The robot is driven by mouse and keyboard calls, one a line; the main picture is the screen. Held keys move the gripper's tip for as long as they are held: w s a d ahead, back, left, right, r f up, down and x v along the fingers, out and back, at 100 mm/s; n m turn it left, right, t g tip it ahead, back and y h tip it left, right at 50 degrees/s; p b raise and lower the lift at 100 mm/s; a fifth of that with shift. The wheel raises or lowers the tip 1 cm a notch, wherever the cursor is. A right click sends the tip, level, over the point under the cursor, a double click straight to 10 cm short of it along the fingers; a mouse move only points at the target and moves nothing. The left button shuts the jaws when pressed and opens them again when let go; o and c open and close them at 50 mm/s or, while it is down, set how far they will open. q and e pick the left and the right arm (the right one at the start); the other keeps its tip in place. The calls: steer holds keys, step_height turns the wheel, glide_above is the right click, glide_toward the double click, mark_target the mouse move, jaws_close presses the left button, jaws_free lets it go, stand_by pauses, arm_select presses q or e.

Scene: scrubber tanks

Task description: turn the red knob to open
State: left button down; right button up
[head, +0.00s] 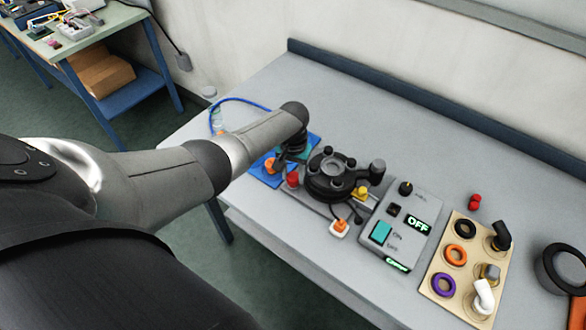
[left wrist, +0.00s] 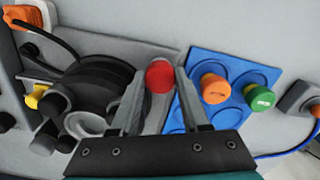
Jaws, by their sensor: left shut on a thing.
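The red knob (head: 292,181) sits at the left side of the black round tank unit (head: 331,175) on the grey table. In the left wrist view the red knob (left wrist: 160,76) lies between the two fingertips of my left gripper (left wrist: 160,80). The gripper is shut on it. In the head view my left gripper (head: 283,163) reaches down beside the knob, partly hidden by its own wrist. My right gripper is not in view.
A blue tray (left wrist: 230,75) with an orange cap (left wrist: 214,88) and a green cap (left wrist: 259,97) lies close beside the knob. A control box (head: 401,225) reading OFF and a beige board (head: 466,262) with rings and fittings stand to the right. The table's back is clear.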

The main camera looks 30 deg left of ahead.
arm_select(q)
steer(key=shift+n+p, duration=0.75)
steer(key=shift+n, duration=1.45)
steer(key=shift+c, duration=1.9)
jaws_free()
steer(key=shift+d, duration=0.15)
